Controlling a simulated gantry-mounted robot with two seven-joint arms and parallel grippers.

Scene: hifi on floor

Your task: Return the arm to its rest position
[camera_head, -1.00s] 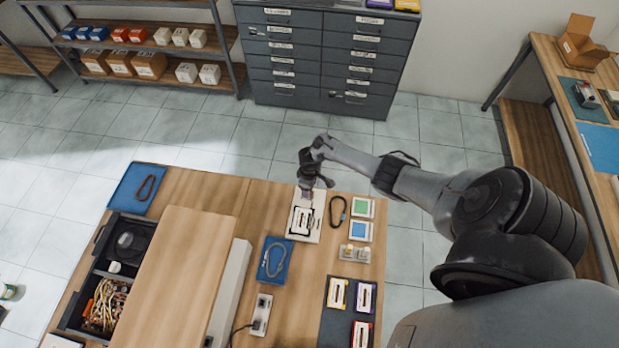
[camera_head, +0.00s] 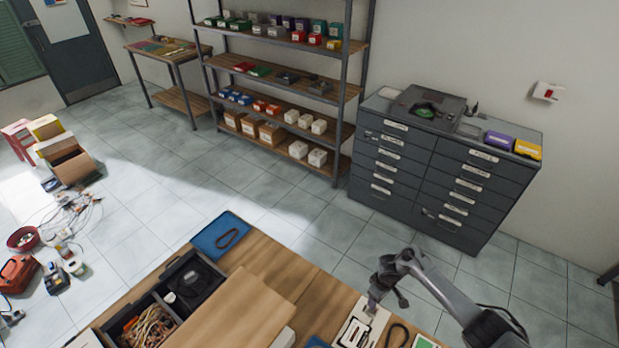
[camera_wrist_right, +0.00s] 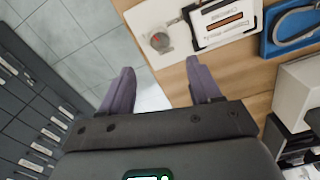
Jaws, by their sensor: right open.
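My right arm comes in from the right in the head view, still stretched out over the wooden workbench (camera_head: 275,255). Its gripper (camera_head: 372,303) is above the white board (camera_head: 350,330), which carries a dark-framed item. In the right wrist view the two purple-grey fingers (camera_wrist_right: 160,85) stand wide apart with nothing between them. Floor and the bench edge show past them. The white board (camera_wrist_right: 160,18) with a round grey dial lies beyond the fingertips there. Whether the fingertips touch anything cannot be told from the head view, but they look clear. My left arm is not in view.
A blue tray with a cord (camera_head: 222,236), a dark bin of wires (camera_head: 148,328) and a raised wooden board (camera_head: 225,315) are on the bench. A dark loop (camera_head: 397,334) lies right of the white board. A drawer cabinet (camera_head: 440,180) stands behind; tiled floor between is clear.

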